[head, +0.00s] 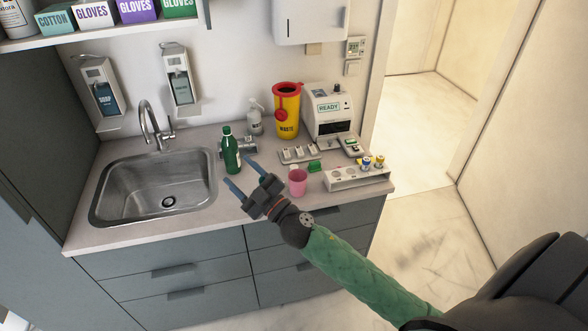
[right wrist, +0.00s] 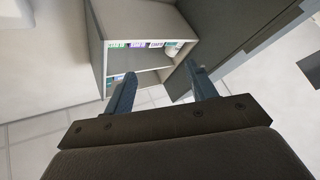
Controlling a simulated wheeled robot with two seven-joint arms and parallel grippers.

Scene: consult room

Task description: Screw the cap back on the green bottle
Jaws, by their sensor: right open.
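The green bottle (head: 232,155) stands upright on the counter, just right of the sink. Its top looks dark green, and I cannot tell whether a cap sits on it. A small green piece (head: 314,166) lies on the counter behind the pink cup; it is too small to tell whether it is the cap. My right gripper (head: 241,176) is open and empty near the counter's front edge, in front of the bottle and apart from it. In the right wrist view its open jaws (right wrist: 163,88) have nothing between them. My left gripper is not in view.
A pink cup (head: 298,182) stands right of my right gripper, beside a white rack (head: 345,180) with small vials. Behind are a yellow waste bin (head: 287,112), a white pump bottle (head: 254,118) and a white device (head: 328,112). The sink (head: 155,188) lies left.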

